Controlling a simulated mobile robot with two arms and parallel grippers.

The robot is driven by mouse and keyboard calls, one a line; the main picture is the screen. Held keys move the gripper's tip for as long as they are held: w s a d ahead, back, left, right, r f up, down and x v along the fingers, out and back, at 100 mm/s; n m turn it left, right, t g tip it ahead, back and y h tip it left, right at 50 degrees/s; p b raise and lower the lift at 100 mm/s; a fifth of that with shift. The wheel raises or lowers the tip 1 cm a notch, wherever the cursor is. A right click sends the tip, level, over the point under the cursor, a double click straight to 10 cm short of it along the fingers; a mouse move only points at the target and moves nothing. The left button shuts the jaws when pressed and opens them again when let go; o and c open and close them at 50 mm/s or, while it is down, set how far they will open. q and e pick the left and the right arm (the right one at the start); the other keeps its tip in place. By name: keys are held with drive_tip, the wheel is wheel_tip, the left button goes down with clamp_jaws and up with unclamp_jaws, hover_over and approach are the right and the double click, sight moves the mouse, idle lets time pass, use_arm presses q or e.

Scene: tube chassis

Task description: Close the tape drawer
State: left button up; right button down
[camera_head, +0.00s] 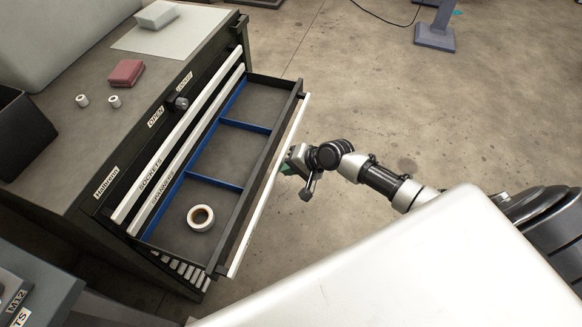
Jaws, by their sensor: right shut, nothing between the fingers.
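The tape drawer (217,157) is pulled out of the dark tool cabinet (60,190). It has blue dividers and a white front edge. A roll of tape (201,217) lies in its near compartment; the other compartments look empty. My right gripper (290,166) is at the outer side of the drawer front, near the middle of its length. It is shut and empty. I cannot tell whether its fingertips touch the front. My left gripper does not show.
Drawers labelled SOCKETS and SPANNERS have white edges (160,160) beside the cabinet top. A black knob (181,103) sits by the OPEN label. A red block (126,73) and two small white cylinders lie on top. Bare floor (330,80) lies beyond the drawer.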

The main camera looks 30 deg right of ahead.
drive_tip(key=w+a+b, duration=0.1)
drive_tip(key=w+a, duration=0.7)
drive_tip(key=shift+w+a+b, duration=0.2)
drive_tip(key=shift+a+b, duration=0.05)
drive_tip(key=shift+b, duration=0.15)
drive_tip(key=b, duration=0.5)
approach(201, 150)
drive_tip(key=f, duration=0.1)
drive_tip(key=w+a+f, duration=0.1)
drive_tip(key=f, duration=0.2)
drive_tip(key=shift+w+a+f, duration=0.15)
drive_tip(key=shift+w+a, duration=0.1)
drive_tip(key=shift+w, duration=0.05)
drive_tip(key=shift+w+a, duration=0.15)
drive_tip(key=shift+w, duration=0.05)
drive_tip(key=shift+a+r+b, duration=0.1)
drive_tip(key=shift+r+b, duration=0.2)
drive_tip(key=shift+b, duration=0.05)
drive_tip(key=shift+w+r, duration=0.1)
